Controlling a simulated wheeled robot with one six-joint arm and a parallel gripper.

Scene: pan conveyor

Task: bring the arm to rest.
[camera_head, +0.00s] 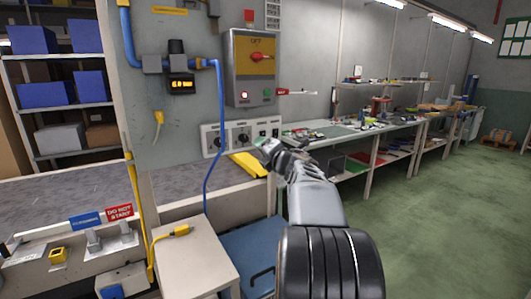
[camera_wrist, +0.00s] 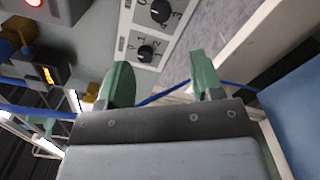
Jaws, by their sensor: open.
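My gripper (camera_head: 268,150) is at the end of my raised arm, in front of the wall panel with rotary knobs (camera_head: 240,136). In the wrist view my gripper (camera_wrist: 162,75) shows two green fingers spread well apart, with nothing between them. The knob panel (camera_wrist: 150,30) lies beyond the fingertips there, and the fingers appear apart from it. A blue cable (camera_wrist: 152,99) passes behind the gap between the fingers.
A grey control box (camera_head: 250,65) with a red handle hangs above the knobs. A blue cable (camera_head: 218,110) runs down the wall. A white cabinet (camera_head: 190,262) and a blue surface (camera_head: 250,250) stand below. Green floor (camera_head: 440,220) is clear at right, beside a long workbench (camera_head: 345,132).

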